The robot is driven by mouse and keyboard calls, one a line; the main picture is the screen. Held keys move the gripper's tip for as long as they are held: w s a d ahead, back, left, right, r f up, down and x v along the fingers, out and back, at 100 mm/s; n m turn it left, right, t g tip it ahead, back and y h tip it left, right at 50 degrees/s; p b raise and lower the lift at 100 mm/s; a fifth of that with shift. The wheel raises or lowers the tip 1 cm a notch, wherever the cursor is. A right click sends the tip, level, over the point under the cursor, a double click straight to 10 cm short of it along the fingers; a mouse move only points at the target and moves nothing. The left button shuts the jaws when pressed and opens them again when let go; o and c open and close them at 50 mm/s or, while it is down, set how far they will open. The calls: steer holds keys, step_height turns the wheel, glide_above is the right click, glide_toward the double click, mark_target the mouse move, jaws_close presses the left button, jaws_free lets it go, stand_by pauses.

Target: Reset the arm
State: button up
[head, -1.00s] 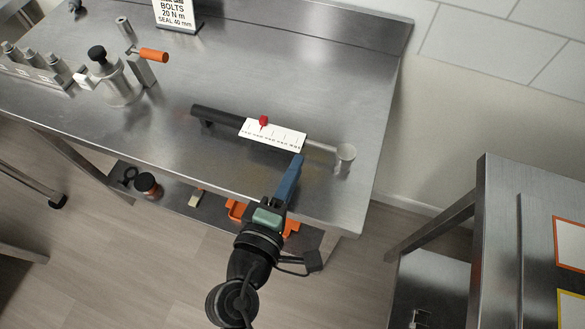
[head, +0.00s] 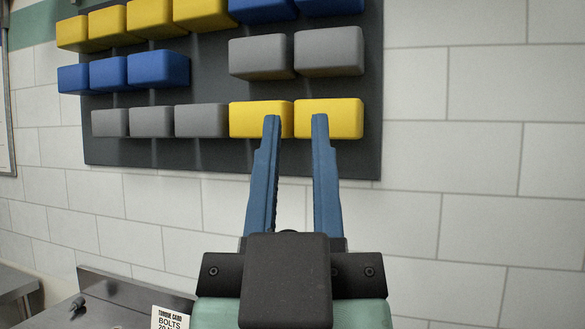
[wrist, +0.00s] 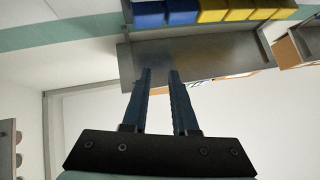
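My gripper (head: 296,120) is raised in front of the wall in the head view, with its two blue fingers pointing up. The fingers are apart with nothing between them. In the wrist view my gripper (wrist: 160,74) also shows open and empty, with the wall and ceiling beyond it. In the head view the fingertips overlap the lowest yellow blocks; I cannot tell how far apart in depth they are.
A dark wall panel (head: 200,153) carries rows of yellow, blue and grey blocks. The steel bench (head: 108,300) shows at the lower left with a white torque card (head: 170,318). Bare tiled wall (head: 480,150) lies to the right.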

steer(key=shift+s+a+r+t+y, duration=0.1)
steer(key=shift+s+r+t+y, duration=0.35)
steer(key=shift+s+r, duration=0.45)
steer(key=shift+w+r, duration=0.1)
steer(key=shift+r, duration=0.05)
step_height(320, 180, up, 4)
steer(key=p, duration=0.4)
steer(key=shift+r+p, duration=0.2)
steer(key=shift+p, duration=0.1)
